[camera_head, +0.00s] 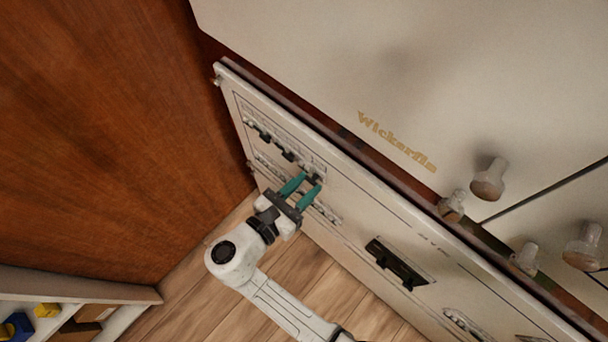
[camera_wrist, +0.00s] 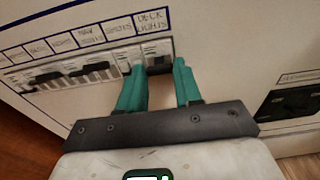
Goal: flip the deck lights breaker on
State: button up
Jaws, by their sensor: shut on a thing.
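The deck lights breaker (camera_wrist: 159,59) sits under the "DECK LIGHTS" label at the right end of the upper labelled breaker row in the wrist view. My gripper (camera_wrist: 160,70) has its teal fingers on either side of this breaker, shut on it, with a pale gap showing between them lower down. In the head view my gripper (camera_head: 310,181) reaches the right end of the upper row on the cream panel (camera_head: 365,213). The fingers partly cover the breaker, and I cannot tell which way its lever points.
Other dark breaker levers (camera_wrist: 92,70) sit left in the same row. A lower row (camera_head: 268,165) runs below. A black handle-like fitting (camera_head: 397,262) lies further right on the panel. A wooden wall (camera_head: 110,130) stands left; a shelf (camera_head: 75,310) is lower left.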

notch_tip(320, 180, up, 3)
jog(key=g+y+p, duration=0.1)
jog(key=p, duration=0.3)
jog(key=g+y+p, duration=0.1)
jog(key=p, duration=0.3)
jog(key=shift+w+d+f+g, duration=0.1)
jog(key=shift+f+g, duration=0.05)
jog(key=shift+g, duration=0.15)
jog(key=g+p, duration=0.1)
jog(key=p, duration=0.1)
jog(key=y+p, duration=0.1)
jog(key=p, duration=0.2)
jog(key=shift+w+d+r+g+y, duration=0.2)
jog(key=shift+r+g+y, duration=0.1)
jog(key=shift+g, duration=0.1)
jog(key=shift+g+p, duration=0.3)
jog(key=shift+p, duration=0.6)
jog(key=shift+w+y+p, duration=0.1)
jog(key=shift+y+p, duration=0.2)
jog(key=shift+p, duration=0.2)
jog(key=shift+f, duration=0.1)
jog(key=o, duration=1)
jog(key=shift+o, duration=0.2)
jog(key=v, duration=1)
jog(key=shift+r, duration=0.4)
